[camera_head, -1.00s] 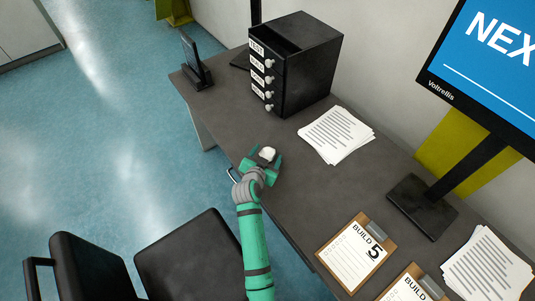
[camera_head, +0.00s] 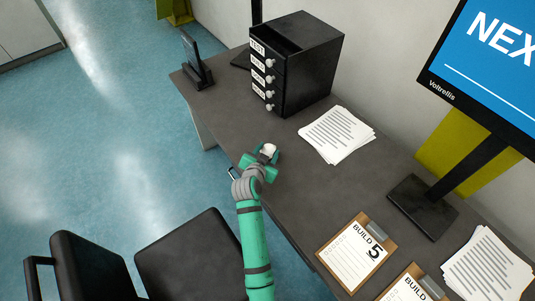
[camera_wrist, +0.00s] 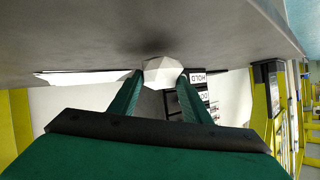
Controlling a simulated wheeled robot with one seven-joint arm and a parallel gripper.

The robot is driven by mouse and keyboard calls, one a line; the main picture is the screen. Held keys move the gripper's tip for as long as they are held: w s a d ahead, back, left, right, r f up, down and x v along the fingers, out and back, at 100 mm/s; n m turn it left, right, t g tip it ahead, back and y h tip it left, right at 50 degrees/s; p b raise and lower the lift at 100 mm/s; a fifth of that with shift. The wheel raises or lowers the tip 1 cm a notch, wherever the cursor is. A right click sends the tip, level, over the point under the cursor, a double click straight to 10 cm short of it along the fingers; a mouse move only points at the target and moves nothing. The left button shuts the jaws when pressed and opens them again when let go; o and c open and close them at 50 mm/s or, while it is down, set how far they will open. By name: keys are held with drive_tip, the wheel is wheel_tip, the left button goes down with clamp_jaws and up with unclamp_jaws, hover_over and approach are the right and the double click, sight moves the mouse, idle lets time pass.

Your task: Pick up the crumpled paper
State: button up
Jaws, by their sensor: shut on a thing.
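The crumpled paper (camera_head: 269,149) is a small white faceted ball at the front part of the grey desk. In the wrist view the crumpled paper (camera_wrist: 163,72) sits between the tips of my two green fingers. My gripper (camera_head: 268,154) is shut on it, and the gripper also shows in the wrist view (camera_wrist: 160,80). The desk surface (camera_wrist: 110,35) is close to the ball there, with a dark shadow beside it. I cannot tell whether the ball still touches the desk.
A black drawer unit (camera_head: 318,75) stands behind on the desk (camera_head: 225,110). A paper stack (camera_head: 337,134) lies to the right of my gripper. Clipboards (camera_head: 354,254) and a monitor (camera_head: 490,70) are further right. Black chairs (camera_head: 190,260) stand in front of the desk.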

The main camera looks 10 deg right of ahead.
drive_tip(key=s+r, duration=1.1)
drive_tip(key=s, duration=0.3)
drive_tip(key=shift+a, duration=0.3)
